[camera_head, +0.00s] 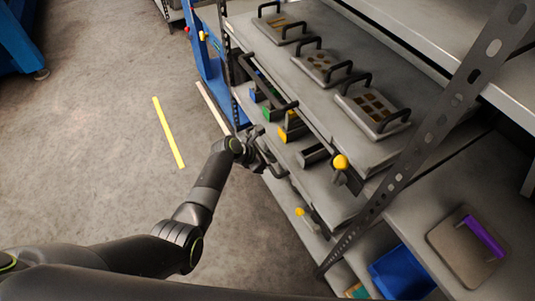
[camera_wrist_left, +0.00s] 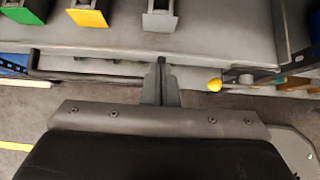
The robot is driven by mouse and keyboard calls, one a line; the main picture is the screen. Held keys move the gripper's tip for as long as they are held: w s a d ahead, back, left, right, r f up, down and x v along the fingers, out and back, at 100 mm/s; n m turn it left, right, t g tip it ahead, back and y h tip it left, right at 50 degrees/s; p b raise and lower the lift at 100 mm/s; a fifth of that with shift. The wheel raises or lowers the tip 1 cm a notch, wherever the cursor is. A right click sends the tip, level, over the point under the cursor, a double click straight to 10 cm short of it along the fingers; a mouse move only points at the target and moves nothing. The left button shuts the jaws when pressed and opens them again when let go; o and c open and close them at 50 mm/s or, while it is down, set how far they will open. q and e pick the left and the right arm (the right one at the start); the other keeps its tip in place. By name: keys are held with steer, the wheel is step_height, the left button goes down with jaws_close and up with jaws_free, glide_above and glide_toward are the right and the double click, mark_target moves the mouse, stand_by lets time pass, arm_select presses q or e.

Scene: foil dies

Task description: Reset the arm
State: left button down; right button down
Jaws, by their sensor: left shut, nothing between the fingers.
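My left arm comes in from the lower left in the head view and reaches toward the shelf rack. My left gripper (camera_head: 276,168) is at the front edge of the rack's lower shelf, apart from the dies above as far as I can see. In the left wrist view my left gripper (camera_wrist_left: 161,72) has its fingers together, with nothing between them, pointing at the front of a grey shelf (camera_wrist_left: 220,45). My right gripper is not in view.
Foil dies with black handles, such as the near one (camera_head: 372,112), lie on the upper shelf. Green, yellow and grey blocks, including a yellow block (camera_wrist_left: 88,14), stand on the shelf below. A blue bin (camera_head: 400,274) sits lower right. Open floor (camera_head: 90,150) lies left.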

arm_select(q)
steer(key=shift+s+a+r, duration=0.2)
steer(key=shift+a+r, duration=0.05)
steer(key=shift+r, duration=0.1)
steer(key=s+a+f+m+g+y, duration=0.1)
steer(key=s+a+f+m+y, duration=0.3)
steer(key=s+a+f, duration=0.55)
steer(key=s+a+f+m+g+y, duration=0.1)
steer(key=s+a+f+m, duration=0.5)
steer(key=s+f, duration=0.6)
steer(key=s+a+f+m+y, duration=0.1)
steer(key=s+a+f+m, duration=0.2)
steer(key=s, duration=0.7)
steer(key=s+a+f+m+g+y, duration=0.1)
steer(key=s+a+m, duration=0.3)
steer(key=s, duration=0.6)
steer(key=s+a+f+m+y, duration=0.1)
steer(key=s+a+f+m, duration=0.2)
steer(key=s+m, duration=0.4)
steer(key=s+f, duration=0.1)
steer(key=s, duration=0.2)
steer(key=shift+a+f+g+p, duration=0.2)
steer(key=shift+f+g+p, duration=0.15)
steer(key=shift+g, duration=0.05)
